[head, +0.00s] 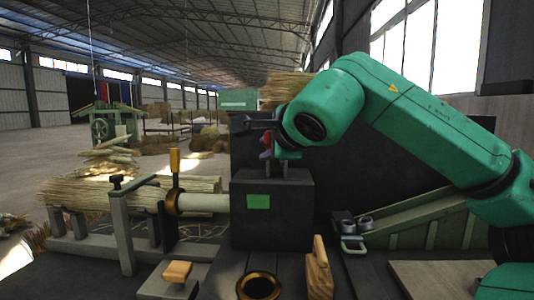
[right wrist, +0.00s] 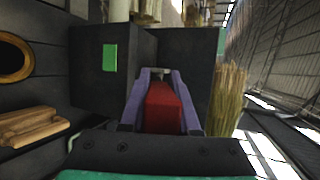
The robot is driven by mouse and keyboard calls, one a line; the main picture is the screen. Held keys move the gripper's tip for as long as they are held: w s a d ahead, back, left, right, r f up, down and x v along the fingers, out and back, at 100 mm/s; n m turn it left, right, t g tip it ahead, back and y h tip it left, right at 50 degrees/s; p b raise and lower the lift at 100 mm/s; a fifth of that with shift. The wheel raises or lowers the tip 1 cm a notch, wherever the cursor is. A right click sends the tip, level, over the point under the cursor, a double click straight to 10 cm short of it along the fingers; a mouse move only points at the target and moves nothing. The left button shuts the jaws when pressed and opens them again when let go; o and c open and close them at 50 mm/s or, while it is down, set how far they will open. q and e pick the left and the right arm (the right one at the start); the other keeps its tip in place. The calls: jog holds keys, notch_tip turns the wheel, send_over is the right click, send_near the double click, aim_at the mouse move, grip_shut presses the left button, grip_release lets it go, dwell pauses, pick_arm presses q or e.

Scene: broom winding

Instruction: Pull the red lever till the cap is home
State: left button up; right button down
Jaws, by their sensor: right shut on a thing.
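The red lever (right wrist: 163,108) stands between the two purple-grey fingers of my right gripper (right wrist: 160,82) in the right wrist view, and the gripper is shut on it. In the head view a small bit of the red lever (head: 266,140) shows at my right gripper (head: 268,153), above the dark machine box (head: 272,215); my arm hides the rest. A brass collar (head: 171,203) sits around the pale handle (head: 205,203), between the straw bundle (head: 120,196) and the box. I cannot tell for sure which part is the cap. My left gripper is not in view.
A brass ring (head: 260,286) and a wooden block (head: 319,270) lie in front of the box. A green sloped rack (head: 430,222) stands at the right, with metal clamps (head: 352,230) beside it. A post with a black knob (head: 122,225) stands at the left.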

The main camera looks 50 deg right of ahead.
jog(key=shift+f, duration=0.15)
jog(key=c, duration=0.6)
grip_release()
jog(key=shift+c, duration=0.2)
jog(key=v, duration=1.4)
jog(key=shift+s+a, duration=0.15)
jog(key=shift+s, duration=0.1)
